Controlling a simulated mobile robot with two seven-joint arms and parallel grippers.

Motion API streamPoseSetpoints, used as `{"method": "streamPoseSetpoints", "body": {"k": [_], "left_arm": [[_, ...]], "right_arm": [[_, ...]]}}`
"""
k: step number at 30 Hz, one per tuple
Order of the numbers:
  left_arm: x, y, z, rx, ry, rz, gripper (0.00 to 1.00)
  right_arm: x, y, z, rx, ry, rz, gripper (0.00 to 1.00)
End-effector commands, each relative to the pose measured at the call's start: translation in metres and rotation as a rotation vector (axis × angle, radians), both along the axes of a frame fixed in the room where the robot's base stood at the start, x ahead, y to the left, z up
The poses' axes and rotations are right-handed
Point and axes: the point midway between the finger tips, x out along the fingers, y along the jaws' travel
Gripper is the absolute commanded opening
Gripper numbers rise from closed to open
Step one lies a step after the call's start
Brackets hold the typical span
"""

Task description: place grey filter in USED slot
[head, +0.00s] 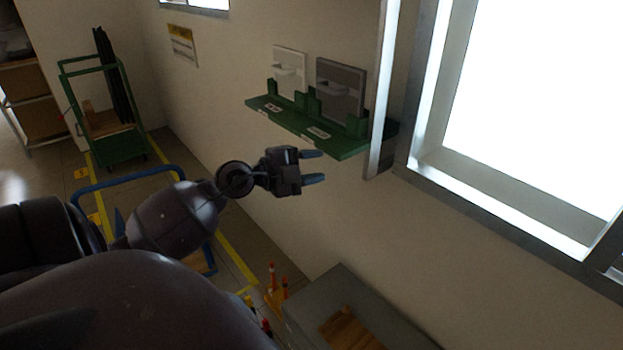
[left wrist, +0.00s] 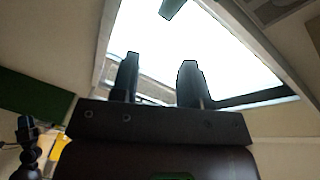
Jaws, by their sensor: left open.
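The grey filter (head: 340,88), a flat dark panel with a small handle, stands upright in the right slot of the green shelf (head: 345,146) on the wall. A white filter (head: 289,75) stands in the left slot. Small white labels lie on the shelf before each slot, too small to read. My left gripper (head: 313,167) is open and empty, below and in front of the shelf, apart from both filters. Its two fingers (left wrist: 159,82) also show apart in the left wrist view, with nothing between them.
A metal post (head: 383,100) and a bright window (head: 530,110) are just right of the shelf. A grey bench (head: 345,305) with a wooden piece stands below. A green cart (head: 105,125) and a blue rail (head: 130,180) are at the left. The wall below the shelf is clear.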

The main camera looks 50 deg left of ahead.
Motion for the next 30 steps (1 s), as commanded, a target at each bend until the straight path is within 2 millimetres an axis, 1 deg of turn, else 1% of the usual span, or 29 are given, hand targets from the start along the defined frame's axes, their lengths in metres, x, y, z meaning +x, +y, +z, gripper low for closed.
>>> {"method": "streamPoseSetpoints", "body": {"k": [1,4,8,11,17,18,20,21,24,27,30], "left_arm": [[-0.006,-0.007,-0.013,-0.067,-0.01,-0.001,0.42],[-0.015,-0.017,-0.035,-0.192,-0.036,0.018,0.42],[-0.028,-0.025,-0.065,-0.35,-0.051,0.089,0.42],[-0.038,-0.03,-0.092,-0.465,-0.039,0.17,0.42],[-0.064,-0.044,-0.157,-0.664,0.06,0.372,0.42],[-0.07,-0.049,-0.172,-0.701,0.092,0.413,0.42],[-0.081,-0.057,-0.194,-0.75,0.149,0.474,0.42],[-0.088,-0.064,-0.209,-0.781,0.193,0.512,0.42],[-0.107,-0.086,-0.245,-0.852,0.314,0.593,0.42],[-0.124,-0.11,-0.274,-0.907,0.433,0.643,0.42],[-0.138,-0.131,-0.294,-0.946,0.529,0.669,0.42]], "right_arm": [[-0.001,0.0,0.0,0.0,0.001,0.0,0.43],[-0.002,0.0,-0.001,-0.001,0.003,-0.001,0.43],[-0.003,-0.001,-0.002,0.0,0.007,-0.002,0.43],[-0.004,-0.001,-0.002,0.0,0.008,-0.002,0.43],[-0.004,-0.001,-0.002,0.0,0.008,-0.002,0.43],[-0.004,-0.001,-0.002,0.0,0.008,-0.002,0.43],[-0.004,-0.001,-0.002,0.0,0.008,-0.002,0.43],[-0.004,-0.001,-0.002,0.0,0.008,-0.002,0.43],[-0.003,0.0,-0.002,0.0,0.006,-0.002,0.43],[-0.002,0.0,-0.001,0.0,0.005,-0.002,0.43],[-0.001,0.0,-0.001,0.001,0.003,-0.001,0.43]]}}
